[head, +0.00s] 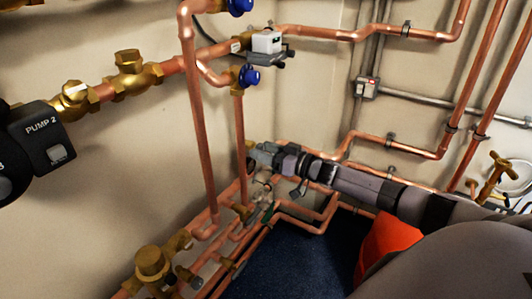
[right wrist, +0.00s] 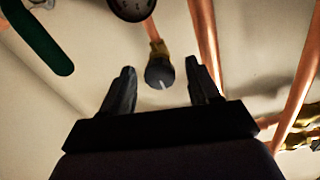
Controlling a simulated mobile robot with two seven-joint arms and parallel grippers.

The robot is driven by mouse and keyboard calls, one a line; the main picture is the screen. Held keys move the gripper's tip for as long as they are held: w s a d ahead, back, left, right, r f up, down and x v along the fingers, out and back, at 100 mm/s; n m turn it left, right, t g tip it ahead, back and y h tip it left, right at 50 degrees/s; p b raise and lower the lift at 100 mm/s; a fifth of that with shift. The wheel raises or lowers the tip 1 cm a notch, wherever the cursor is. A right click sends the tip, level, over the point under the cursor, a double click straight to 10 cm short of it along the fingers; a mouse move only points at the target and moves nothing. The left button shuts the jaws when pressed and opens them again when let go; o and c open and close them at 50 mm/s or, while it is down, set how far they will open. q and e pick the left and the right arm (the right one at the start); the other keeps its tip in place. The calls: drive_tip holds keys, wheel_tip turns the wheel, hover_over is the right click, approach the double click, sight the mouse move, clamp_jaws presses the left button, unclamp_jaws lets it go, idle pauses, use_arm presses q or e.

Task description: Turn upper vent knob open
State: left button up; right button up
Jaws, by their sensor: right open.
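In the right wrist view, a dark round knob (right wrist: 160,73) with a pale line on its face sits at the end of a brass fitting on a copper pipe. It shows between the two fingers of my right gripper (right wrist: 161,84), which is open, with a gap on either side; the fingers do not touch it. In the head view my right gripper (head: 258,160) reaches in from the right, by the vertical copper pipes near the corner. That knob cannot be made out clearly there. No label shows, so I cannot tell for sure that it is the upper vent knob. My left gripper is not in view.
Blue knobs (head: 248,76) sit on the pipework above my right gripper. A green handle (right wrist: 40,40) and a dark gauge (right wrist: 131,6) are close in the wrist view. Copper pipes (head: 196,130) crowd the left; a PUMP 2 switch box (head: 42,135) is at far left.

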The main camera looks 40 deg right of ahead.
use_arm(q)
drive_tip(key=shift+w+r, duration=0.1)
use_arm(e)
drive_tip(key=c, duration=1)
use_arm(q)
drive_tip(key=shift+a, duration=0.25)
use_arm(e)
drive_tip(key=shift+c, duration=0.2)
